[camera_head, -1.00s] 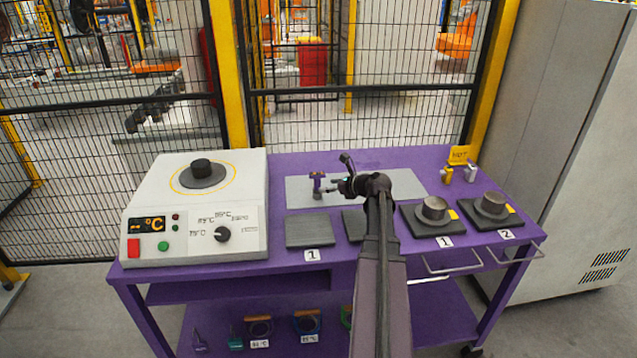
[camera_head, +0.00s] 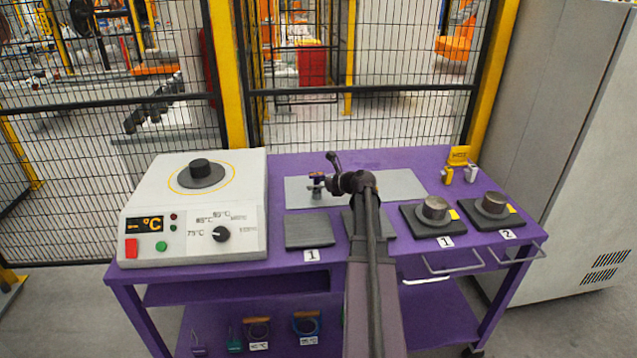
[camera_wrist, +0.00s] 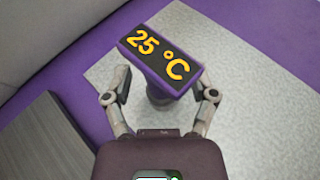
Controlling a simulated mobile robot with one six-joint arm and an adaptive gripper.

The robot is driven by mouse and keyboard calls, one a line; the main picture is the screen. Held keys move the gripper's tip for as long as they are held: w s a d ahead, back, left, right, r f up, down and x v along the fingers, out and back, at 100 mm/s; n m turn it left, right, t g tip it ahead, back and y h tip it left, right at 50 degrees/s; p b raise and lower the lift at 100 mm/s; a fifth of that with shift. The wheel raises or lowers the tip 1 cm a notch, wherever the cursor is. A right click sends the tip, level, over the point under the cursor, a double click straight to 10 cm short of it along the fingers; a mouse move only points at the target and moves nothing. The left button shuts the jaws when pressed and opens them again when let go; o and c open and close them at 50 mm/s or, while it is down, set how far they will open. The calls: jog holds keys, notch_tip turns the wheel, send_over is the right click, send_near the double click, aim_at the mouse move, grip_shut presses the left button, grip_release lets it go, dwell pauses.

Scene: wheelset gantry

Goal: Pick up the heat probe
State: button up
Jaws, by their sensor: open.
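The heat probe (camera_wrist: 160,60) stands on a light grey mat (camera_wrist: 228,112) in the wrist view. It has a purple head with a display reading 25 °C and a dark body below. In the head view the probe (camera_head: 317,179) is small and partly hidden by my gripper. My gripper (camera_wrist: 162,95) is open, with one finger on each side of the probe below its head. I cannot tell whether either finger touches it. In the head view my gripper (camera_head: 328,185) reaches in from the right of the probe.
A white heater box (camera_head: 192,210) with a dial and display stands left on the purple cart (camera_head: 290,160). A dark pad marked 1 (camera_head: 309,231) lies in front of the mat. Two dark plates with metal cylinders (camera_head: 434,209) sit at right. A wire fence stands behind.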

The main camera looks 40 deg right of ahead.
aim_at(317, 174)
grip_shut()
jog(key=shift+r, duration=0.15)
dwell(0.4)
notch_tip(317, 174, up, 3)
jog(key=p, duration=0.3)
jog(key=shift+r, duration=0.1)
jog(key=shift+s+d+r+p, duration=0.1)
jog(key=shift+s+r+p, duration=0.1)
jog(key=shift+p, duration=0.25)
jog(key=s+d+r+p, duration=0.1)
jog(key=s+d, duration=0.7)
jog(key=s, duration=0.5)
jog(key=shift+s, duration=0.2)
